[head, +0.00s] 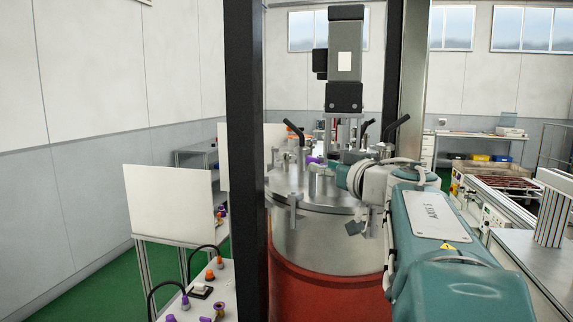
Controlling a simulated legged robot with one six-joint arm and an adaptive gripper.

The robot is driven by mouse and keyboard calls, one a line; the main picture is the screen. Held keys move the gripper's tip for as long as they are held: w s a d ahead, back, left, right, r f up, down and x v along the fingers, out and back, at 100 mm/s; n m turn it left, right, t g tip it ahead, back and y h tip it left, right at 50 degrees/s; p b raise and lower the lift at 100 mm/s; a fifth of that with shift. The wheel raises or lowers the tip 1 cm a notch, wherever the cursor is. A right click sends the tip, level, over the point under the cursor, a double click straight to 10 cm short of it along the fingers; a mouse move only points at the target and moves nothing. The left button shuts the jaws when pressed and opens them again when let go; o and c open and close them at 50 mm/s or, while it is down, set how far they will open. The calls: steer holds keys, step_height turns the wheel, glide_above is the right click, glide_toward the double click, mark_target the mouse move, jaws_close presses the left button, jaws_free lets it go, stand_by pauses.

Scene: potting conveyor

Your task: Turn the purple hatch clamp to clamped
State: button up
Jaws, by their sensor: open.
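A steel vessel lid (285,190) tops a round tank with a red lower part. A small purple part (313,160), which looks like the purple hatch clamp, shows on the lid left of the agitator shaft. Its handle position is too small to tell. My arm reaches in from the lower right. My gripper (326,170) is over the lid, open, close to the purple part at its lower right. I cannot tell whether they touch. My wrist hides some of the lid's right side.
A dark post (246,150) stands close on the left. A side table (228,295) holds purple and orange fittings. A conveyor (510,195) is at the right.

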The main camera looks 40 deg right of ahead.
steer(key=s, duration=0.8)
steer(key=shift+a, duration=0.35)
